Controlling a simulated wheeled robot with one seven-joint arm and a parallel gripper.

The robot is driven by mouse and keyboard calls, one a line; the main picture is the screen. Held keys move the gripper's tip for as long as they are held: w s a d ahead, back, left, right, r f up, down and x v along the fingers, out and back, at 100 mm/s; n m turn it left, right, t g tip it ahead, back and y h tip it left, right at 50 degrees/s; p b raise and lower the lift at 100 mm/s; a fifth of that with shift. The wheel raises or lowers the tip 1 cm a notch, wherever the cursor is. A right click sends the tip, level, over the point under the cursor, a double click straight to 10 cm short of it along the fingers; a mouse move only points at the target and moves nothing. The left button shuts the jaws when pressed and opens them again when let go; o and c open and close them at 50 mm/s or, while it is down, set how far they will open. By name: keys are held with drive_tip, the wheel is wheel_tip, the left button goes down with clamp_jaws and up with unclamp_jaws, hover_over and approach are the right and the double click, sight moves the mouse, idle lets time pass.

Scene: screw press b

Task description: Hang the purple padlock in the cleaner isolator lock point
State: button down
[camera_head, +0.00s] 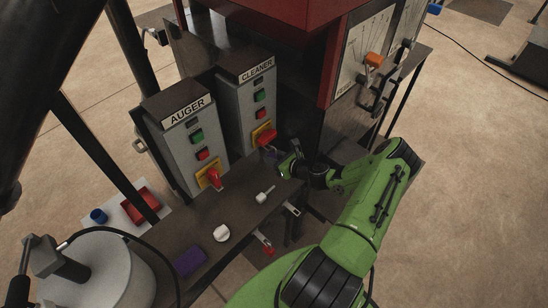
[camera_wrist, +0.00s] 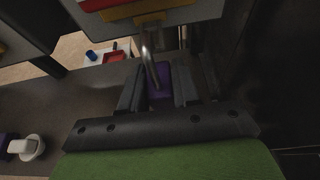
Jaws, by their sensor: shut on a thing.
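The grey CLEANER box (camera_head: 247,103) stands at the back of the dark bench, with a red isolator handle (camera_head: 267,139) on a yellow plate low on its front. My gripper (camera_head: 284,160) is just in front of and below that handle. In the wrist view the purple padlock (camera_wrist: 160,94) is between the fingers of my gripper (camera_wrist: 159,88), which are shut on it. Its metal shackle points up toward the underside of the box and the yellow plate (camera_wrist: 139,10). I cannot tell whether the shackle passes through the lock point. In the head view the padlock is mostly hidden.
The AUGER box (camera_head: 186,139), with its own red handle (camera_head: 214,178), stands left of the CLEANER box. On the bench lie a purple block (camera_head: 190,261), a white round item (camera_head: 222,233) and a small pale item (camera_head: 265,197). A dark machine frame rises close on the right.

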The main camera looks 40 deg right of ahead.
drive_tip(key=shift+w, duration=0.15)
drive_tip(key=shift+w+a, duration=0.15)
drive_tip(key=shift+w, duration=0.45)
drive_tip(key=shift+f+b, duration=0.75)
drive_tip(key=shift+r, duration=0.15)
idle(0.4)
drive_tip(key=c, duration=0.7)
unclamp_jaws()
drive_tip(key=shift+c, duration=0.2)
drive_tip(key=shift+s, duration=0.1)
